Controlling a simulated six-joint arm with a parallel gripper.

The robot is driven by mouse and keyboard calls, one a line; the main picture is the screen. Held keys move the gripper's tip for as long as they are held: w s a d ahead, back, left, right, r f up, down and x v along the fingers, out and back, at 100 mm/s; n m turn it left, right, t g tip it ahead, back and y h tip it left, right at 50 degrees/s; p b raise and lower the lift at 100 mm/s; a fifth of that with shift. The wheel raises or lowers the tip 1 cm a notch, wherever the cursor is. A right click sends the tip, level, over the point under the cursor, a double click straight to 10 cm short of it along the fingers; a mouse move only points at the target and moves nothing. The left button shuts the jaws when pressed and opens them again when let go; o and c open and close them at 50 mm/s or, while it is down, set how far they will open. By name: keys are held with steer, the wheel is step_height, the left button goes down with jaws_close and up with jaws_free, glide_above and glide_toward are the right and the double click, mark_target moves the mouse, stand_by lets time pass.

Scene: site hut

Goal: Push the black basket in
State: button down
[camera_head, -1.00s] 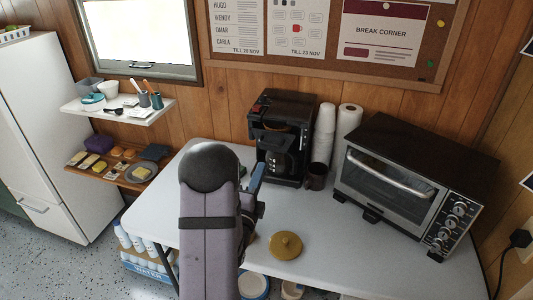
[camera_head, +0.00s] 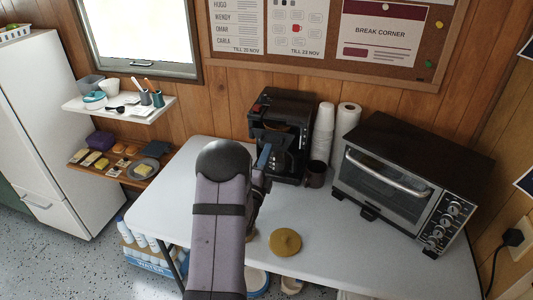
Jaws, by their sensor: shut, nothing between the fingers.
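The black coffee maker (camera_head: 284,112) stands at the back of the white table, against the wood wall. Its black basket (camera_head: 272,136) is in the upper front, below the top housing, and appears to stick out toward the front. The glass carafe (camera_head: 291,163) sits below it, partly hidden. My gripper (camera_head: 264,157) is in front of the machine, just below the basket. A blue fingertip shows, and the rest is mostly hidden behind my arm. It is shut and holds nothing visible. I cannot tell if it touches the basket or carafe.
Stacked white cups (camera_head: 322,134), a paper roll (camera_head: 346,122) and a dark mug (camera_head: 315,174) stand right of the coffee maker. A toaster oven (camera_head: 388,187) fills the right side. A mustard-coloured lid (camera_head: 285,242) lies near the front edge of the table (camera_head: 345,254).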

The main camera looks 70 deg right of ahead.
mark_target(273, 138)
steer(key=d+b, duration=0.4)
steer(key=shift+d+f, duration=0.15)
steer(key=shift+d, duration=0.15)
steer(key=shift+r, duration=0.5)
steer(key=shift+a+f+b, duration=0.35)
steer(key=shift+b, duration=0.05)
steer(key=a+f+b, duration=0.2)
steer(key=a+b, duration=0.1)
steer(key=a, duration=1)
steer(key=shift+s+f+b, duration=0.15)
steer(key=shift+f+b, duration=0.05)
steer(key=shift+b, duration=0.15)
steer(key=shift+a, duration=0.1)
